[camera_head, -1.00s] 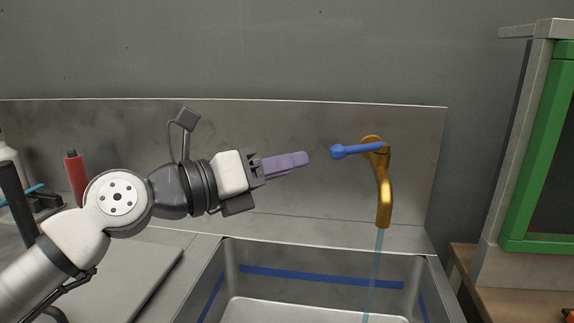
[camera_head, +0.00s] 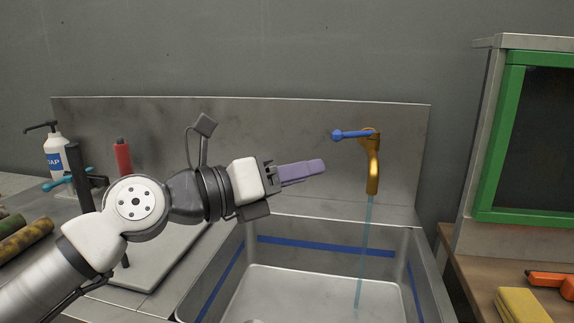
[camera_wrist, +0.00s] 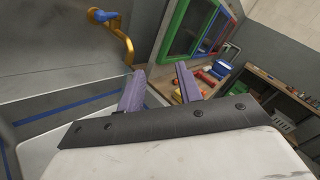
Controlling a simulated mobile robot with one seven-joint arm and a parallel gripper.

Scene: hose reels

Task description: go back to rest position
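My gripper (camera_head: 302,172) is stretched out to the right over the left side of the sink in the head view, level with the tap but short of it. In the wrist view its two purple fingers (camera_wrist: 160,87) stand apart with nothing between them. The brass tap (camera_head: 374,165) has a blue lever (camera_head: 351,134) pointing left, and a stream of water (camera_head: 363,250) runs from it into the metal sink (camera_head: 310,292). The tap also shows at the upper left of the wrist view (camera_wrist: 122,40). The gripper touches nothing that I can see.
A soap bottle (camera_head: 56,157) and a red-handled tool (camera_head: 122,157) stand on the left counter. On the right are a green-framed cabinet (camera_head: 490,140), a yellow sponge-like block (camera_head: 522,306) and an orange tool (camera_head: 550,280) on a wooden top. A backsplash (camera_head: 260,125) closes the rear.

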